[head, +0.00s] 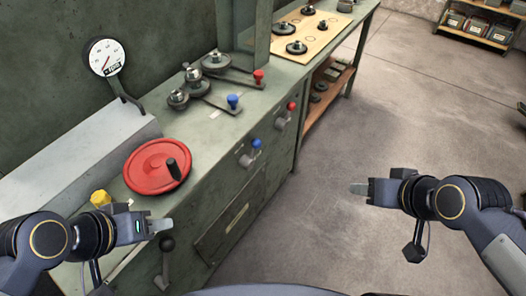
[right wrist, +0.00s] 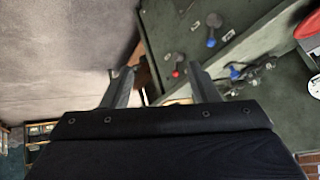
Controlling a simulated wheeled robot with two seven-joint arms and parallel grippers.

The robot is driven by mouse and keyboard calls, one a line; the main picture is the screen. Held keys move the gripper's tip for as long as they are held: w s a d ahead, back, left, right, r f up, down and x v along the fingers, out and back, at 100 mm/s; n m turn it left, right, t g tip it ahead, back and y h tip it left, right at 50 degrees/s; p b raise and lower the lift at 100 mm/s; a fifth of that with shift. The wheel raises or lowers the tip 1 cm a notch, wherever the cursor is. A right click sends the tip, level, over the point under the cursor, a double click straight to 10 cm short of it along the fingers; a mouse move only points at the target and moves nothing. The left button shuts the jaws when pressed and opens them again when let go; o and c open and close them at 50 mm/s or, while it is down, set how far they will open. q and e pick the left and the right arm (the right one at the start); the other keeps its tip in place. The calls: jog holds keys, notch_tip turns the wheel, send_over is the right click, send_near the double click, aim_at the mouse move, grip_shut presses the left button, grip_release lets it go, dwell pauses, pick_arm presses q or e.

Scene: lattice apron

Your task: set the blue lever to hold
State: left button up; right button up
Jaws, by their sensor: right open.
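A blue-knobbed lever (head: 250,152) sits on the front face of the green bench, its knob up and to the right of its grey base. A second blue-knobbed lever (head: 233,101) lies on the bench top by the metal valves. Blue knobs also show in the right wrist view (right wrist: 211,42). I cannot read any hold marking. My left gripper (head: 162,226) is near the bench's front left, below the red wheel and apart from both levers; its finger opening is not clear. My right gripper (head: 358,189) is open and empty over the floor, right of the bench; its spread fingers show in the right wrist view (right wrist: 160,82).
A red handwheel (head: 150,172) and a yellow knob (head: 100,198) stand on the bench (head: 215,150). Red-knobbed levers sit on the front (head: 284,115) and top (head: 258,76). A black-knobbed lever (head: 167,245) is by my left gripper. The floor (head: 340,150) right of the bench is clear.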

jog(key=w+f+n+t+b, duration=0.2)
jog(key=w+f+b, duration=0.5)
jog(key=w, duration=0.3)
jog(key=n+t+y+b, duration=0.4)
jog(key=n+y+b, duration=0.45)
jog(key=b, duration=0.85)
send_near(259, 146)
jog(key=w+a+f+m+y, duration=0.1)
jog(key=w+f+y, duration=0.1)
jog(key=w, duration=0.1)
jog(key=b+x, duration=0.1)
jog(key=x, duration=0.6)
jog(key=shift+w+a+r+b, duration=0.15)
jog(key=shift+w+a+b, duration=0.05)
jog(key=shift+a+b, duration=0.1)
jog(key=shift+d, duration=0.1)
grip_shut()
